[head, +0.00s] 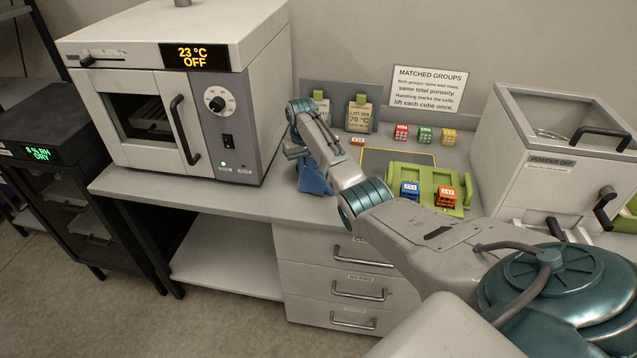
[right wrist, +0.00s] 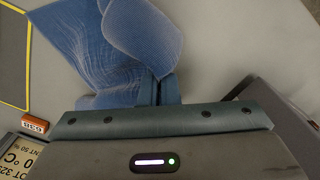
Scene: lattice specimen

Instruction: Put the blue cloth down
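The blue cloth (head: 314,179) hangs bunched below my right gripper, over the bench between the oven and the yellow-outlined mat. In the right wrist view the cloth (right wrist: 95,50) spreads out from the fingers in loose folds. My right gripper (right wrist: 157,90) has its two fingers close together, shut on the cloth. In the head view its fingertips are mostly hidden behind my own wrist and the cloth. I cannot tell whether the cloth's lower edge touches the bench top (head: 245,201). My left gripper is not in view.
The oven (head: 145,98) reads 23 °C OFF and stands left of the cloth. A green tray (head: 398,175) holding blue and orange cubes (head: 446,196) sits to the right, with several small cubes (head: 425,134) behind. The powder box (head: 553,160) is farther right. Bare bench lies before the oven.

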